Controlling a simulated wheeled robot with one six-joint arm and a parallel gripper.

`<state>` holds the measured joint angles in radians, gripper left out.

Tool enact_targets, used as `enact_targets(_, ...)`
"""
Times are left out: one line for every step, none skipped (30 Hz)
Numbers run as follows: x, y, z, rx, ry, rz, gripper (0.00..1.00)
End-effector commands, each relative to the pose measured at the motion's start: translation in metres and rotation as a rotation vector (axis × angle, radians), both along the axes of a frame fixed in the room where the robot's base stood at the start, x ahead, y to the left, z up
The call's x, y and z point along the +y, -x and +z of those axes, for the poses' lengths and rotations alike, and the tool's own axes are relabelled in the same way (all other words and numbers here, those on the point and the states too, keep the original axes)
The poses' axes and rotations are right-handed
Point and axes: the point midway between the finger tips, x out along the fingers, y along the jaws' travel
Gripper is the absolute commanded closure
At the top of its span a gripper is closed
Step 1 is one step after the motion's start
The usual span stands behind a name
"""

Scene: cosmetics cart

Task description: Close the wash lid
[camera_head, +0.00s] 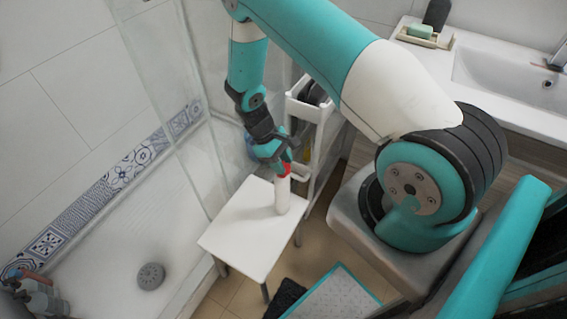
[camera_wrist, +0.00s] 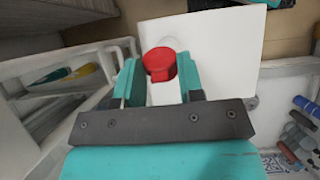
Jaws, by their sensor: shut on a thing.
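The wash bottle (camera_head: 282,194) is white and stands upright on a small white stool (camera_head: 238,246) in the head view. Its red lid (camera_head: 284,170) is at the top, and shows in the wrist view (camera_wrist: 159,60) as a round red top with a narrower red part below it. My gripper (camera_head: 279,160) reaches down onto the lid from above. In the wrist view, its teal fingers (camera_wrist: 160,78) stand on either side of the lid and are shut on it. I cannot tell whether the lid is fully seated, and the fingers hide its sides.
A white cart (camera_head: 307,108) stands close behind the stool, holding dark items. A glass shower panel (camera_head: 172,95) is to the left. The sink counter (camera_head: 500,103) with a green soap (camera_head: 420,31) is at the upper right. The stool top around the bottle is clear.

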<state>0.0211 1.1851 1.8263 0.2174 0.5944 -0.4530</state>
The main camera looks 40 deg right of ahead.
Motion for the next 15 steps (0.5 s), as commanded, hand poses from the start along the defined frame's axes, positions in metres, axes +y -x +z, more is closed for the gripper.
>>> enact_targets(0.0016,-0.0029,-0.0068,0.039,0.015,0.003,0.89)
enact_targets(0.0019,-0.004,-0.0079,0.064,0.025,0.002,0.89)
enact_targets(0.0023,-0.0056,-0.0088,0.098,0.038,0.002,0.89)
enact_targets(0.0029,-0.0064,-0.0094,0.123,0.046,0.003,0.89)
enact_targets(0.0029,-0.007,-0.01,0.146,0.056,0.002,0.89)
enact_targets(0.0032,-0.0081,-0.0107,0.174,0.066,0.002,0.89)
enact_targets(0.0032,-0.0087,-0.0108,0.193,0.074,0.002,0.89)
enact_targets(0.0035,-0.0095,-0.0107,0.209,0.079,0.002,0.89)
enact_targets(0.0037,-0.0099,-0.0103,0.228,0.087,0.002,0.89)
enact_targets(0.0042,-0.0102,-0.01,0.24,0.089,0.002,0.89)
enact_targets(0.0042,-0.0103,-0.0096,0.248,0.092,0.001,0.89)
enact_targets(0.0045,-0.0102,-0.0089,0.258,0.095,0.0,0.89)
enact_targets(0.0046,-0.0104,-0.0084,0.261,0.096,-0.001,0.89)
enact_targets(0.0046,-0.0105,-0.0082,0.263,0.096,0.0,0.89)
enact_targets(0.0047,-0.0105,-0.0077,0.264,0.096,0.0,0.89)
